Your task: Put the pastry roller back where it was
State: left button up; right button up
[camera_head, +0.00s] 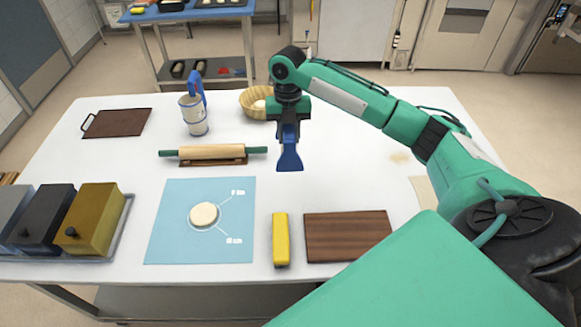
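The pastry roller (212,151) has a pale wooden barrel and dark green handles. It lies level across a brown wooden rest (213,162) left of the table's middle. My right gripper (289,137) points down, to the right of the roller and apart from it. It appears shut on a blue tool (289,160) with a flared lower end, which hangs beyond the roller's right handle. My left gripper is not in view.
A blue mat (168,222) holds a dough disc (203,215). Nearby are a yellow block (280,240), a brown board (347,247), lidded boxes (93,222), a jug (194,114), a basket (252,103) and a dark tray (115,123). The white table (155,165) is bare around the roller.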

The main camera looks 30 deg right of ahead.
notch_tip(320, 180, down, 14)
jog(key=p, duration=0.3)
jog(key=shift+d+r+p, duration=0.15)
jog(key=shift+r+p, duration=0.1)
jog(key=shift+p, duration=0.1)
jog(key=shift+f, duration=0.3)
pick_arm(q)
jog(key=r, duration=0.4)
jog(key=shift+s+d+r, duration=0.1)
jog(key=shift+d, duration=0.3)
pick_arm(e)
jog(key=o, duration=1.1)
jog(key=shift+f, duration=0.15)
